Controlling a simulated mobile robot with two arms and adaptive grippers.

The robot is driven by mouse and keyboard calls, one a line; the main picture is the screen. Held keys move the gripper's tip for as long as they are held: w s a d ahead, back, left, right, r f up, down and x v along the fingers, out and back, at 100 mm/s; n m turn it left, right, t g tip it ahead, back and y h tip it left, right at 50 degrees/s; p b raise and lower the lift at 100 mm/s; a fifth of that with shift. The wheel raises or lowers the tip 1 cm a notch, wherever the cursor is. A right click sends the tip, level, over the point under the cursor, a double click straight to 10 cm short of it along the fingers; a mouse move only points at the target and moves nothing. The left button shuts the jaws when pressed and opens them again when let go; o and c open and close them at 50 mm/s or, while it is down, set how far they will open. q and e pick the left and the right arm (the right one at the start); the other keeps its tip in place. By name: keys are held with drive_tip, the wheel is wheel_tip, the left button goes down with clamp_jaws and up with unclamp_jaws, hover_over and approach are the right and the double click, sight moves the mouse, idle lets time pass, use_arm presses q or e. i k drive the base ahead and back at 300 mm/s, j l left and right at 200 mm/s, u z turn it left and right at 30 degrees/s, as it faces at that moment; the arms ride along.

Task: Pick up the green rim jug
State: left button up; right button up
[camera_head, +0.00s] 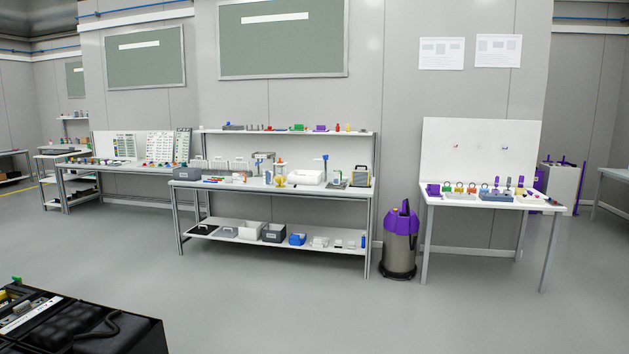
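I cannot pick out a jug with a green rim for certain; the items on the benches are small and far away. The middle workbench (187,184) carries several small items, among them a clear vessel with orange parts (280,172) and a blue-topped item (325,168). A small green item (299,127) stands on its upper shelf. Neither of my grippers is in view.
A purple and grey vacuum drum (401,240) stands between the middle bench and a white table (500,199) holding padlocks. A left bench (120,170) holds panels. A black case-like object (95,328) fills the lower left corner. The grey floor (330,310) ahead is clear.

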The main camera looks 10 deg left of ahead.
sight(337, 174)
drive_tip(key=i+j, duration=0.2)
drive_tip(key=i, duration=0.5)
drive_tip(key=i+j+u, duration=0.15)
drive_tip(key=i, duration=0.55)
drive_tip(key=i+z, duration=0.15)
drive_tip(key=i, duration=1.7)
drive_tip(key=i+z, duration=0.25)
drive_tip(key=i, duration=0.35)
drive_tip(key=i+z, duration=0.3)
drive_tip(key=i, duration=0.25)
drive_tip(key=i+j+z, duration=0.25)
drive_tip(key=i, duration=0.3)
drive_tip(key=i+l+u, duration=0.25)
drive_tip(key=i, duration=0.35)
drive_tip(key=i+l+u, duration=0.3)
drive_tip(key=i+l, duration=0.15)
drive_tip(key=i, duration=0.15)
